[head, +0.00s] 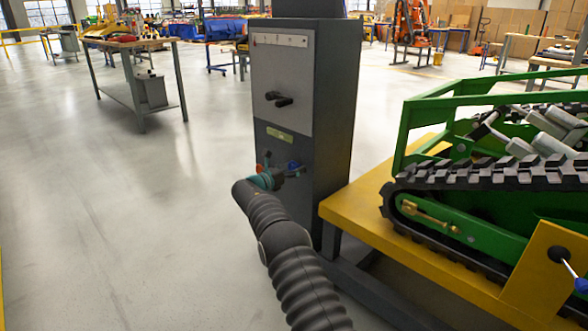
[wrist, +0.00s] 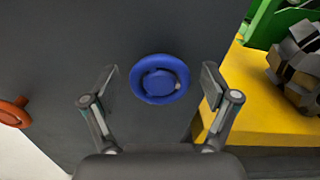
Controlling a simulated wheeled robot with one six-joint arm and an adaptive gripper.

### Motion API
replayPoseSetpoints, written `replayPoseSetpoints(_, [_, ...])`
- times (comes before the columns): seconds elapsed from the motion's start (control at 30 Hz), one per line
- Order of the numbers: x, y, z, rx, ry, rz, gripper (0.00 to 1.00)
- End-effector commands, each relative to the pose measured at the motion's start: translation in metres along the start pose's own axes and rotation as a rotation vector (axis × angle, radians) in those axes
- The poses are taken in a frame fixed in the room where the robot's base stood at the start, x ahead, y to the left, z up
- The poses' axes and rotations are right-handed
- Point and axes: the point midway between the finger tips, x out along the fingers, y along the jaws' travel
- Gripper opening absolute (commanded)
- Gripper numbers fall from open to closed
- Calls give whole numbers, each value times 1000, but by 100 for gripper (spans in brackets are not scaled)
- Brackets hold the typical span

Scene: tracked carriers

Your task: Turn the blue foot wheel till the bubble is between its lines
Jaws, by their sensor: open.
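The blue foot wheel (wrist: 160,62) is a round knob with a raised hub and a small pale mark on its right side. It sits on the dark grey side of a cabinet. In the head view the blue wheel (head: 293,165) is partly hidden by my gripper (head: 286,173). In the wrist view my gripper (wrist: 160,88) is open, one finger on each side of the wheel with a gap to both. A small yellow-green strip (head: 280,135) on the cabinet may be the level; no bubble or lines can be made out.
An orange-red knob (wrist: 14,112) is left of the wheel. The grey cabinet (head: 336,110) carries a black handle (head: 279,99) above. A yellow platform (head: 362,205) with a green tracked carrier (head: 415,128) stands close on the right. Open floor lies left.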

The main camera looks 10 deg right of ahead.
Motion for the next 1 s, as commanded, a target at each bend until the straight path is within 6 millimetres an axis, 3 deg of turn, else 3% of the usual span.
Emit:
replayPoseSetpoints(0.37, [4,0,0,0,0,0,84])
replayPoseSetpoints(0.6, [4,0,0,0,0,0,25])
replayPoseSetpoints(1.0, [5,0,-2,60,0,0,26])
